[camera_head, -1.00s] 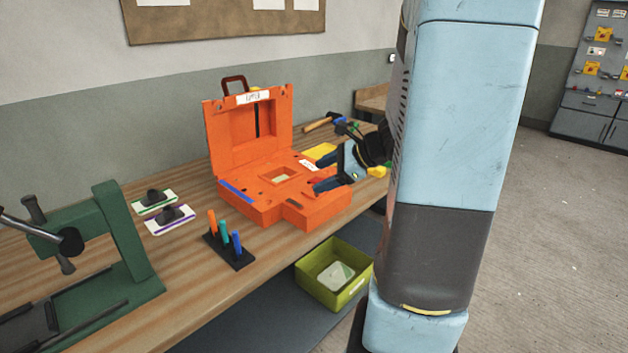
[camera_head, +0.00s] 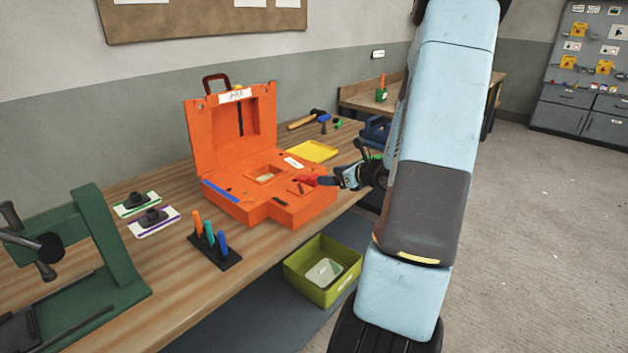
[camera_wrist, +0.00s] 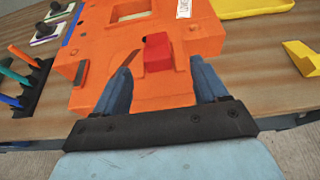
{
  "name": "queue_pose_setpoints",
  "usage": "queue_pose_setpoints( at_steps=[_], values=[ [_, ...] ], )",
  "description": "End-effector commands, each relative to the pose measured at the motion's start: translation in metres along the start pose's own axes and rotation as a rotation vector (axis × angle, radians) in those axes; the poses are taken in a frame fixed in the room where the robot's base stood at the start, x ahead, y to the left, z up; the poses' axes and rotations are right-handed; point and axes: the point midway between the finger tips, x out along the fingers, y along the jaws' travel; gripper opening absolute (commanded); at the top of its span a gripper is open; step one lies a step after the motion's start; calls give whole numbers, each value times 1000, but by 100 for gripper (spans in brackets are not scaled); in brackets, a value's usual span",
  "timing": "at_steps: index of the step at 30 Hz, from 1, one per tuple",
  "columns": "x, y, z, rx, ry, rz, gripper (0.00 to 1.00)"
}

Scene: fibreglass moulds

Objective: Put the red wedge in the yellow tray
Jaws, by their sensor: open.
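The red wedge (camera_wrist: 158,52) sits on the lower part of the orange case (camera_wrist: 95,40), close to its front edge. It also shows in the head view (camera_head: 304,180), just left of my gripper. My gripper (camera_wrist: 161,70) is open, with one blue finger on each side of the wedge's near end; I cannot tell whether either touches it. In the head view, my gripper (camera_head: 326,181) reaches over the case from the right. The yellow tray (camera_head: 313,151) lies on the bench behind the case and looks empty. Its edge shows at the top of the wrist view (camera_wrist: 250,7).
The open case lid (camera_head: 232,125) stands upright at the back. A yellow block (camera_wrist: 303,57) lies on the bench to the right. A hammer (camera_head: 303,122) lies beyond the tray.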

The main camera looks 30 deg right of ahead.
Motion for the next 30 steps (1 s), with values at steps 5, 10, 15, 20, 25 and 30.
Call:
queue_pose_setpoints(
  at_steps=[5,10,15,20,25,30],
  values=[
    [16,0,0,-1,0,1,72],
    [26,1,0,1,0,1,72],
    [49,4,0,2,0,1,72],
    [66,4,0,0,0,1,72],
    [70,4,0,0,0,-1,72],
    [69,4,1,0,0,-1,69]
  ],
)
